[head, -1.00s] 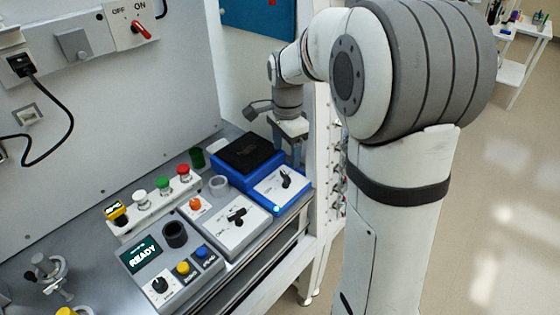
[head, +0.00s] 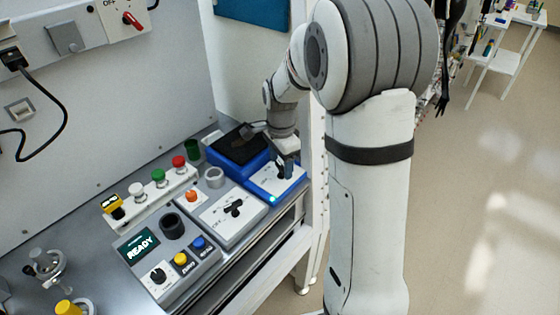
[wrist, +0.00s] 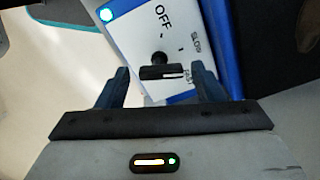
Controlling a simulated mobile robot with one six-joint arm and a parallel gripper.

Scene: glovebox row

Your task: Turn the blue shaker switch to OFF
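The blue shaker (head: 227,167) stands at the far right end of the bench with a black top and a white front panel (head: 262,186). In the wrist view its panel (wrist: 140,35) shows OFF, SLOW and FAST, with a lit cyan lamp (wrist: 106,15). The black switch knob (wrist: 158,73) has a white mark lying toward FAST. My gripper (head: 286,168) is over the panel and hides part of the knob in the head view. In the wrist view my gripper (wrist: 160,78) is open, one finger on each side of the knob, with gaps visible.
Left of the shaker is a white-topped device (head: 232,212) with a black knob, then a grey READY box (head: 165,255). A row of coloured buttons (head: 150,198) runs behind them. A red ON/OFF wall switch (head: 132,20) is up left. The floor at right is open.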

